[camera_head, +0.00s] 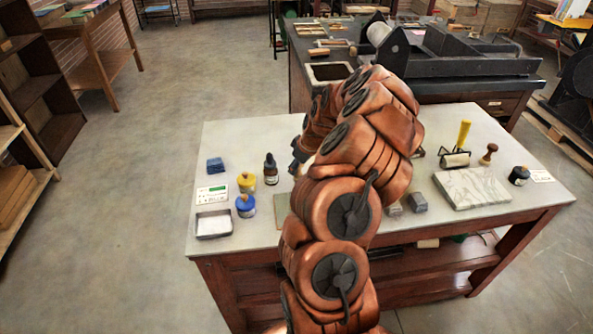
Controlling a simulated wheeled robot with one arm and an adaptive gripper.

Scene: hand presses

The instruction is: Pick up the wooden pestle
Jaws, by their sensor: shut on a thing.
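My gripper (298,152) is at the left side of my arm, low over the pale tabletop (236,150). My orange arm hides most of it, and only a dark part shows. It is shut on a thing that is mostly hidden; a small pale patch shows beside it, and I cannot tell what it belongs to. A brown wooden tool with a round knob (489,152) stands upright by the far edge of the marble slab (473,187), well to the right of my gripper. I cannot tell for sure whether it is the wooden pestle.
On the left are a dark dropper bottle (270,170), a yellow jar (246,183), a blue jar (245,206), a blue block (215,165) and a metal tray (213,224). A yellow-handled roller (460,148) and dark jar (519,176) are right. A press table stands behind.

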